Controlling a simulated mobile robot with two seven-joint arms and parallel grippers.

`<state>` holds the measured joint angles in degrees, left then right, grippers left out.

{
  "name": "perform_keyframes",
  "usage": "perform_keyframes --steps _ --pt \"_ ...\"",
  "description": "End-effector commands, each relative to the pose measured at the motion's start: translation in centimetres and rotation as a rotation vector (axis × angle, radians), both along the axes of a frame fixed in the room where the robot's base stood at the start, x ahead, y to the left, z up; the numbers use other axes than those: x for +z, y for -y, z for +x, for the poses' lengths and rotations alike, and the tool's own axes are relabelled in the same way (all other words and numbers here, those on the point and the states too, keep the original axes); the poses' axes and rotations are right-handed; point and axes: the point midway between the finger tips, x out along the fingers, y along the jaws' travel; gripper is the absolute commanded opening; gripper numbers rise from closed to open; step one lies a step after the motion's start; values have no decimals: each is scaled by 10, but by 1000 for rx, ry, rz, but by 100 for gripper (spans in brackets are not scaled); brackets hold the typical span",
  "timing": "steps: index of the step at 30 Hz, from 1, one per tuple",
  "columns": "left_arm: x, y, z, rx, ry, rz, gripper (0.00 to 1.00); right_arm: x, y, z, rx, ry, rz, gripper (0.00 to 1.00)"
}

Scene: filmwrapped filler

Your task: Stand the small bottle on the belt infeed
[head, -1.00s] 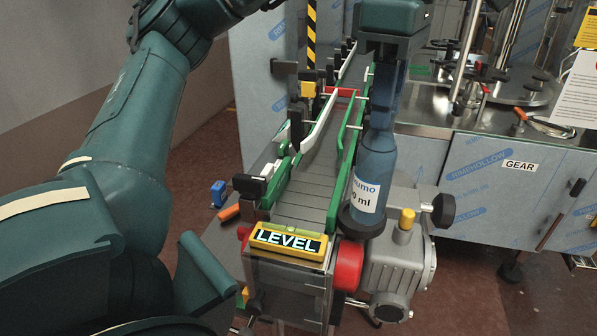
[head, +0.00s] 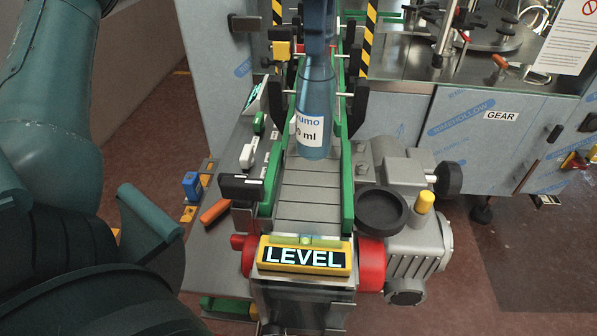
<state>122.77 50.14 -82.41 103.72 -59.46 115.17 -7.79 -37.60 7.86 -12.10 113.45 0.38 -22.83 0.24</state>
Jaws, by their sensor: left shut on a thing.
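The small bottle (head: 313,112) is translucent blue with a white label. It is upright over the belt infeed (head: 304,194), between the green guide rails. Its base is at or just above the grey slats; I cannot tell whether it touches. My left gripper (head: 320,35) is at the top middle, shut on the bottle's upper part, and hides its top. My right gripper is not in view.
A round black dish (head: 381,208) beside the belt is empty. A yellow LEVEL block (head: 304,256) sits at the belt's front end between red roller ends. A grey motor (head: 407,245) is at right. The near slats are clear.

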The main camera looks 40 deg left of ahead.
Motion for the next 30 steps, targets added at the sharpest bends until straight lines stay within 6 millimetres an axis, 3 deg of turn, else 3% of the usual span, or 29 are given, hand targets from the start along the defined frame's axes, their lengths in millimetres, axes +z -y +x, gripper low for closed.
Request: perform_keyframes --steps 5,13,20,27,30 --pt "-5 0 0 -1 -2 0 0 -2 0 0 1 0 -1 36" --pt "-54 0 0 0 -4 -1 0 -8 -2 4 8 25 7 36" --pt "-70 0 0 2 -2 -1 0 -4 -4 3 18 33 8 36" --pt "-99 0 0 2 0 -1 0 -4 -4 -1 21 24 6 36" --pt "-100 0 0 2 1 -1 0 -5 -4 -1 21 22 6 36"
